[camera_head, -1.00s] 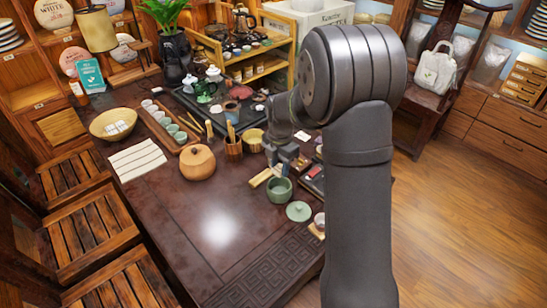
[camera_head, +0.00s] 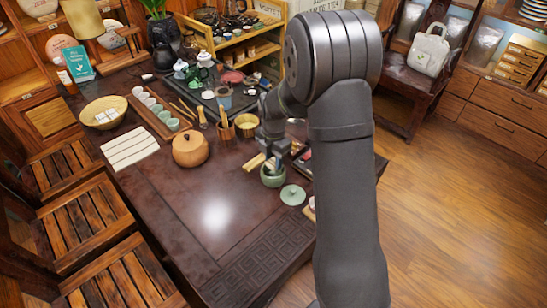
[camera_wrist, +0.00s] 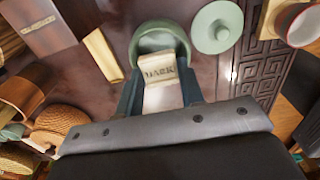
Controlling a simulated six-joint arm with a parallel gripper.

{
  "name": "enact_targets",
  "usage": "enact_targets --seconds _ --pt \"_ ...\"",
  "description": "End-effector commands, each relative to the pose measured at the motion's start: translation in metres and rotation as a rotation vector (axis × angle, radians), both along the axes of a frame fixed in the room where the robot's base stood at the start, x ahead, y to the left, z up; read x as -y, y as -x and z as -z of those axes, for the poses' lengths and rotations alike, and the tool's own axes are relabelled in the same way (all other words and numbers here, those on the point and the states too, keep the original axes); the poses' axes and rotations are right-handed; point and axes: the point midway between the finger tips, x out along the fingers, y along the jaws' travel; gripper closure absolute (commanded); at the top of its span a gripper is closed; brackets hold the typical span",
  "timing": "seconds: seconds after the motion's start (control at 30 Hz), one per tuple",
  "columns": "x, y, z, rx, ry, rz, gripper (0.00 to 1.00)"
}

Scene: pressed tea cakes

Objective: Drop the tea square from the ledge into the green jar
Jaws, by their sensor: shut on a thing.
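My gripper (camera_wrist: 160,92) is shut on a small pale tea square (camera_wrist: 161,76) whose wrapper reads "DARK". The green jar (camera_wrist: 140,30) is open and shows just beyond the square, which overlaps its near rim in the wrist view. I cannot tell how high the square is above the jar. In the head view my gripper (camera_head: 273,162) is at the green jar (camera_head: 272,181), partly covering its opening, and the tea square is hidden there. The jar's green lid (camera_head: 293,195) lies on the table beside it; it also shows in the wrist view (camera_wrist: 216,27).
A light wooden strip (camera_wrist: 102,55) lies left of the jar. A brown box (camera_wrist: 40,27) is farther left and a red-lined cup (camera_wrist: 298,25) is at the upper right. A round orange-brown pot (camera_head: 190,149) stands left on the dark table (camera_head: 170,210), whose front is clear.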

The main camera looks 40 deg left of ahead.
Motion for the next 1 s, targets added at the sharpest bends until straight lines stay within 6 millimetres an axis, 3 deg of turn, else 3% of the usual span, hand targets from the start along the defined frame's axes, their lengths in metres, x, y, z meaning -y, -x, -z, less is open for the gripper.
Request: enact_targets --seconds 0.4,0.43,0.53,0.57,1.0 --pt "-0.0003 0.0004 -0.0001 0.0 0.0 0.0 0.86" --pt "-0.0004 0.0004 -0.0001 0.0 0.0 0.0 0.61" --pt "-0.0004 0.0004 -0.0002 0.0 0.0 0.0 0.41" --pt "-0.0004 0.0004 -0.0002 0.0 0.0 0.0 0.4" --pt "-0.0003 0.0004 -0.0001 0.0 0.0 0.0 0.4"
